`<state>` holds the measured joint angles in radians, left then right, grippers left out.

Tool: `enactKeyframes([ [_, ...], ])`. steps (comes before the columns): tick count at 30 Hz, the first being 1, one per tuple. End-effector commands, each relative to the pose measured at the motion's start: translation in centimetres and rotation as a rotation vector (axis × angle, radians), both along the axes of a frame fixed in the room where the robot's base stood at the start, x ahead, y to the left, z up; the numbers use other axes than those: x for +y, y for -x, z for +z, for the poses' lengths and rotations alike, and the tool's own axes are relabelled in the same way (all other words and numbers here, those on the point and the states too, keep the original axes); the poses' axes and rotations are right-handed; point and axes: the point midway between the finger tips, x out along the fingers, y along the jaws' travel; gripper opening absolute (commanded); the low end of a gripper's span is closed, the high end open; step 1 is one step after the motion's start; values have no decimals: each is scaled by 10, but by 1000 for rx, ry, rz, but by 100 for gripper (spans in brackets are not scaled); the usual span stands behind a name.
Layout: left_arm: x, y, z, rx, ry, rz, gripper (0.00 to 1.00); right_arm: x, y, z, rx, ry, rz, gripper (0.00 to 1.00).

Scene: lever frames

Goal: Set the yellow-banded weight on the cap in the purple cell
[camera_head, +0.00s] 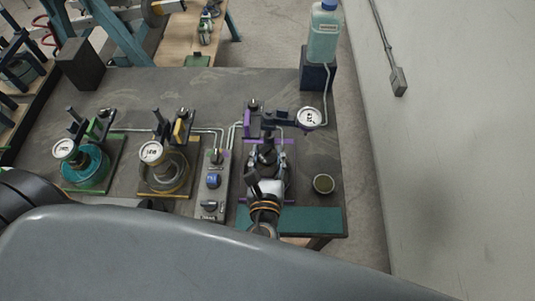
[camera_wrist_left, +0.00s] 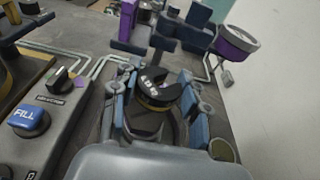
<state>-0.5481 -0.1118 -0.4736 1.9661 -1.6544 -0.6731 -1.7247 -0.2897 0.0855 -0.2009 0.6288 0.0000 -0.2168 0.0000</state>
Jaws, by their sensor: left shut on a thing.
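The yellow-banded weight (camera_wrist_left: 158,92) is a black slotted disc with pale lettering and a yellow band around its lower edge. My left gripper (camera_wrist_left: 156,100) is shut on it, with a blue-grey finger on each side. In the head view my left gripper (camera_head: 267,162) is over the purple cell (camera_head: 247,122), in front of its dark lever arm. The purple cell's upright also shows in the wrist view (camera_wrist_left: 128,25). The cap there is hidden under the weight and fingers, and I cannot tell whether the weight touches it. My right gripper is not in view.
The yellow cell (camera_head: 165,182) and green cell (camera_head: 85,178) stand to the left. A control panel (camera_head: 212,190) with knobs is close left of my gripper. The purple cell's gauge (camera_head: 310,118) and a small round cup (camera_head: 323,184) are to the right. A bottle (camera_head: 323,38) stands behind.

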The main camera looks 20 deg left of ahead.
Motion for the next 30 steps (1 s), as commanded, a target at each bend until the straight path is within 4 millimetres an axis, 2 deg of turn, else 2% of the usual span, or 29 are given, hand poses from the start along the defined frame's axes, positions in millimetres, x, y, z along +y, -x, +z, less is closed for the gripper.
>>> enactKeyframes([
  [1,0,0,-7,-1,1,0,3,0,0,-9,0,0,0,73],
  [15,0,0,-40,-2,-2,1,3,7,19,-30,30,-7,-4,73],
  [30,0,0,-41,-3,-1,1,3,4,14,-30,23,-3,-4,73],
])
